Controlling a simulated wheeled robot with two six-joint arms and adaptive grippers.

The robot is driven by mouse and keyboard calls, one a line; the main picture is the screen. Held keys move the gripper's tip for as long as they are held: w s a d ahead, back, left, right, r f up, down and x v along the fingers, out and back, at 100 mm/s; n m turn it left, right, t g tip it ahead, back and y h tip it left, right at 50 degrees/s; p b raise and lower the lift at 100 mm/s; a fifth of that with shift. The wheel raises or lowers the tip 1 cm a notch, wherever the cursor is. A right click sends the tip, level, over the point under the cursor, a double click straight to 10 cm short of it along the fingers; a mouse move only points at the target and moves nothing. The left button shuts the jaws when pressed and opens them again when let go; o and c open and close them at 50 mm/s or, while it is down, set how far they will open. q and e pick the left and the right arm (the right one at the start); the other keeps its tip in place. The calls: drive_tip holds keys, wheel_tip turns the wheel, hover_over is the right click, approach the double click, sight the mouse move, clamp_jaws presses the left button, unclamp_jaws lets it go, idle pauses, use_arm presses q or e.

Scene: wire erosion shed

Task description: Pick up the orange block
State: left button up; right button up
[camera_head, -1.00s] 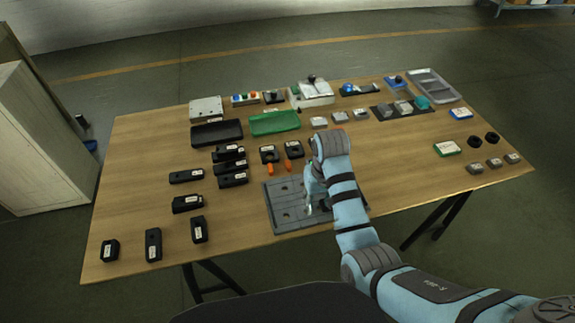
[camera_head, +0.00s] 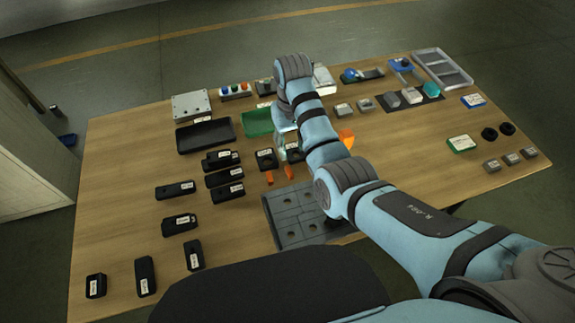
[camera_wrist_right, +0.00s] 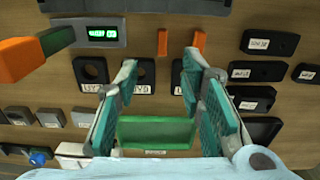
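Two small orange blocks, a left one (camera_head: 269,177) and a right one (camera_head: 288,172), lie in front of the black holders; they also show in the wrist view, as one (camera_wrist_right: 163,42) and another (camera_wrist_right: 199,40). A larger orange piece (camera_head: 346,138) shows right of my arm, and at the left of the wrist view (camera_wrist_right: 25,58). I cannot tell which is meant. My right gripper (camera_wrist_right: 160,62) is open and empty above the black holders and green tray, apart from the orange pieces; the head view (camera_head: 284,148) shows it partly. My left gripper is not in view.
A grey unit with a green display (camera_wrist_right: 103,33) stands beside the orange pieces. A grey slotted plate (camera_head: 290,218) is nearer. Black labelled blocks are at left. The table's front left is partly bare.

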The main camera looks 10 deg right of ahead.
drive_tip(key=b, duration=0.1)
hover_over(292, 176)
drive_tip(key=f, duration=0.5)
drive_tip(key=shift+w+a+f, duration=0.1)
drive_tip(key=shift+w+f, duration=0.1)
drive_tip(key=shift+f, duration=0.2)
wheel_tip(292, 176, down, 6)
drive_tip(key=shift+s+r+b, duration=0.1)
drive_tip(key=shift+s+b, duration=0.05)
drive_tip(key=shift+b, duration=0.75)
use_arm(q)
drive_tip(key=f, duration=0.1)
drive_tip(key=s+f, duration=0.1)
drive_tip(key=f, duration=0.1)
use_arm(e)
drive_tip(key=shift+r, duration=0.1)
drive_tip(key=shift+c, duration=0.3)
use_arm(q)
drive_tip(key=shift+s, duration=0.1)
use_arm(e)
clamp_jaws()
